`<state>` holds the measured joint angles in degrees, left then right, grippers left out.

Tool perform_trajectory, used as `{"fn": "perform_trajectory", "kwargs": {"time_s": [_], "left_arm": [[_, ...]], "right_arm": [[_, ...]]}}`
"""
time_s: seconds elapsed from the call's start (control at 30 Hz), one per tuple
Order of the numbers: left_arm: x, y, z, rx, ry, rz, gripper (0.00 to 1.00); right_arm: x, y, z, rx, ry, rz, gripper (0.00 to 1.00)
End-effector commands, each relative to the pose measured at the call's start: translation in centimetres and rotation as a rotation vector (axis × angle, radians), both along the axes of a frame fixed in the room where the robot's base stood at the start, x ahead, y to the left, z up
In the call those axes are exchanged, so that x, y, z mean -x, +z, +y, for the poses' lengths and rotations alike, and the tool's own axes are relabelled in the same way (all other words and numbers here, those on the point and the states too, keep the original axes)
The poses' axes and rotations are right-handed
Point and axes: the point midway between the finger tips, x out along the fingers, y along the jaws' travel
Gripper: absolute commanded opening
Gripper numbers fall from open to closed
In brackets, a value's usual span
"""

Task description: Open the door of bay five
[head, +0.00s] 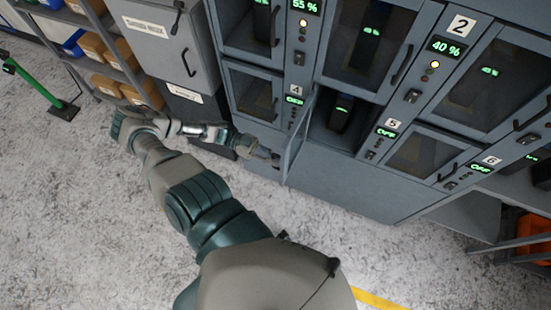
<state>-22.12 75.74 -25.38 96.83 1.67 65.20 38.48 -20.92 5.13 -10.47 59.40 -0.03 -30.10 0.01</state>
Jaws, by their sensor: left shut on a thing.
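The door of bay five (298,145) stands swung outward from the lower row of the grey cabinet and shows nearly edge-on. Behind it the bay five opening (322,134) is uncovered, with a dark battery-like unit (341,114) with a green light inside. The plate with the number 5 (393,124) is to the right of the opening, above a green display reading OFF. My left gripper (272,158) is at the outer, left side of the door, shut on its handle; the handle itself is mostly hidden. My right gripper is out of view.
The bay four door (253,94) is closed at left, and the bay six door (425,152) is closed at right. A shelf with boxes (100,50) and a green post on a black base (62,110) stand at left. The speckled floor in front is clear.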

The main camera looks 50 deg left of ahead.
Motion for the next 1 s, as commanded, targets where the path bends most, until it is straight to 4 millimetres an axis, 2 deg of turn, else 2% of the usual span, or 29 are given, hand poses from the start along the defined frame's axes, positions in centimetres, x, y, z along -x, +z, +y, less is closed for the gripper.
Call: {"fn": "perform_trajectory", "kwargs": {"time_s": [0.3,0.33,0.4,0.43,0.77,0.87,1.0], "left_arm": [[0.1,-0.4,0.0,-0.011,0.003,0.006,0.00],[0.1,-0.4,0.1,-0.010,0.003,0.005,0.16],[0.1,-0.4,0.1,-0.008,0.003,0.005,0.33],[0.1,-0.4,0.1,-0.007,0.002,0.004,0.37],[0.1,-0.2,0.3,-0.005,0.002,0.003,0.37],[0.4,-0.3,1.2,-0.008,0.003,0.004,0.37],[1.3,-0.4,3.9,-0.009,0.003,0.006,0.37]], "right_arm": [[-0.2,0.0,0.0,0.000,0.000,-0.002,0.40],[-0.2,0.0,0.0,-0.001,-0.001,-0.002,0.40],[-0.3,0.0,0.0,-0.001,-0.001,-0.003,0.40],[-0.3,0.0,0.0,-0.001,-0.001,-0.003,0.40],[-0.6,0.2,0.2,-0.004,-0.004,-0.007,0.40],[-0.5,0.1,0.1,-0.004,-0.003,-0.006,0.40],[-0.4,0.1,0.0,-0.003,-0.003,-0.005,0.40]]}}
